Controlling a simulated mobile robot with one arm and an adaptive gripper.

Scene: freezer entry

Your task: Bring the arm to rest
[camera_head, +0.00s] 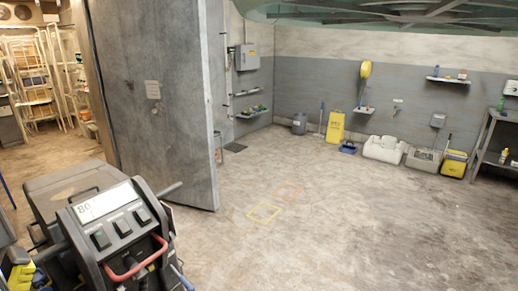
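My arm and my gripper do not show in this view, so I cannot see their pose or whether the fingers are open or shut. No object named by the task shows apart from the arm itself.
A dark machine (112,228) with a display and red handle stands close at the lower left. A grey door panel (158,95) stands behind it. A yellow floor sign (336,127), white sinks (384,149) and a metal table (497,150) line the far side. The central floor (330,215) is clear.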

